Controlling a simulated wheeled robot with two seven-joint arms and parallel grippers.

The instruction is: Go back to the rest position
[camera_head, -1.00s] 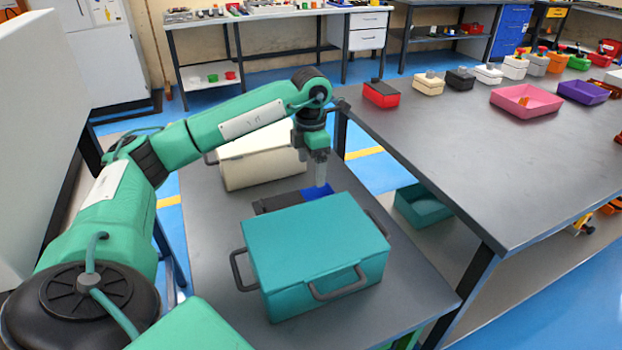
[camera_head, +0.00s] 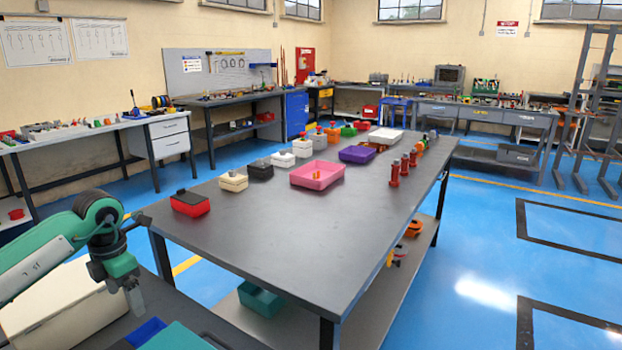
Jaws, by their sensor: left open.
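My left gripper (camera_head: 134,300) hangs from the green arm at the lower left, pointing down, open and empty. It is above the small side table (camera_head: 188,302), near a blue bin (camera_head: 146,331) and the cream case (camera_head: 62,315). The teal case (camera_head: 178,340) shows only its top at the bottom edge. My right gripper is out of view.
A long grey workbench (camera_head: 270,233) fills the middle. It carries a red box (camera_head: 190,204), a pink tray (camera_head: 317,175), a purple tray (camera_head: 357,154) and several red cylinders. A teal bin (camera_head: 261,299) sits on its lower shelf. Blue floor lies open at right.

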